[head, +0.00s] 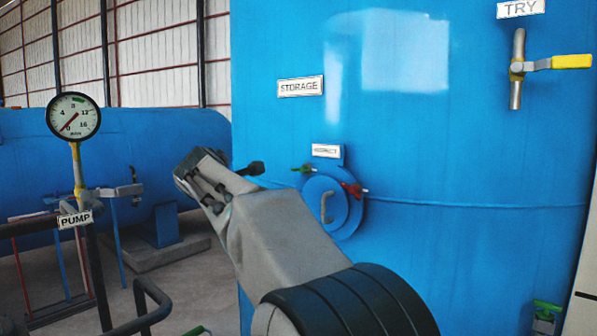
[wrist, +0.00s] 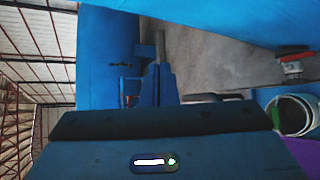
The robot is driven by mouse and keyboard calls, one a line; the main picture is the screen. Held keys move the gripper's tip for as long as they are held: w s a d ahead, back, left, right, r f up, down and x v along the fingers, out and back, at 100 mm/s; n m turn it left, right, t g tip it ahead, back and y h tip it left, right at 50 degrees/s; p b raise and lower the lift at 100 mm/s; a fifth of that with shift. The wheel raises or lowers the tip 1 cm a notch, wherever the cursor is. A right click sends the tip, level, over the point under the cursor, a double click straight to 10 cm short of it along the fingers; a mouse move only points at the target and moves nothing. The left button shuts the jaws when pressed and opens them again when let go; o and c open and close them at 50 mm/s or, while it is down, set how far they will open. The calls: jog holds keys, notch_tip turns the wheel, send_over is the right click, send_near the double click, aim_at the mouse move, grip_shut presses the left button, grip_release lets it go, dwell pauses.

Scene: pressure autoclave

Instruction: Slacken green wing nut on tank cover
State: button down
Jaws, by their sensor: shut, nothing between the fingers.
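The round blue tank cover (head: 322,186) with a C-shaped handle sits on the front of the large blue tank in the head view. The green wing nut (head: 303,168) is at the cover's upper left edge, and a red wing nut (head: 354,189) is at its right. My gripper (head: 257,168) is shut and empty, its dark tip left of the green wing nut with a visible gap in the picture. Depth between them is hard to judge. My arm passes below and left of the cover. The wrist view does not show the cover or the green wing nut.
A pressure gauge (head: 73,116) and a PUMP valve (head: 122,191) stand at left. A yellow-handled TRY valve (head: 550,63) is at upper right. The wrist view shows a red-handled part (wrist: 294,54) and a white bucket (wrist: 306,104) at right. Open floor shows at left.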

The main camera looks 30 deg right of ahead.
jog(key=w+a+r+m+t+y, duration=0.1)
jog(key=w+a+r+t+y, duration=0.1)
jog(key=w+a+t+y, duration=0.4)
notch_tip(320, 180, up, 7)
jog(key=d+m+t+h, duration=0.2)
jog(key=m+t+h, duration=0.2)
jog(key=m, duration=0.4)
jog(key=s+d+f+m+g+h+b, duration=0.1)
jog(key=s+d+f+m+g+h, duration=0.1)
jog(key=s+d+m+g+h, duration=0.55)
jog(key=s+d+f+m+g+h, duration=0.25)
jog(key=d+m+g+h, duration=0.6)
jog(key=m, duration=0.65)
notch_tip(320, 180, up, 4)
jog(key=p, duration=0.3)
send_over(302, 168)
jog(key=s+a, duration=0.1)
jog(key=s, duration=0.2)
jog(key=f, duration=0.3)
jog(key=shift+w+a+f+t+h, duration=0.1)
jog(key=shift+a+f+t+h, duration=0.1)
jog(key=shift+a+t+h, duration=0.15)
jog(key=shift+a+f, duration=0.1)
jog(key=shift+f, duration=0.55)
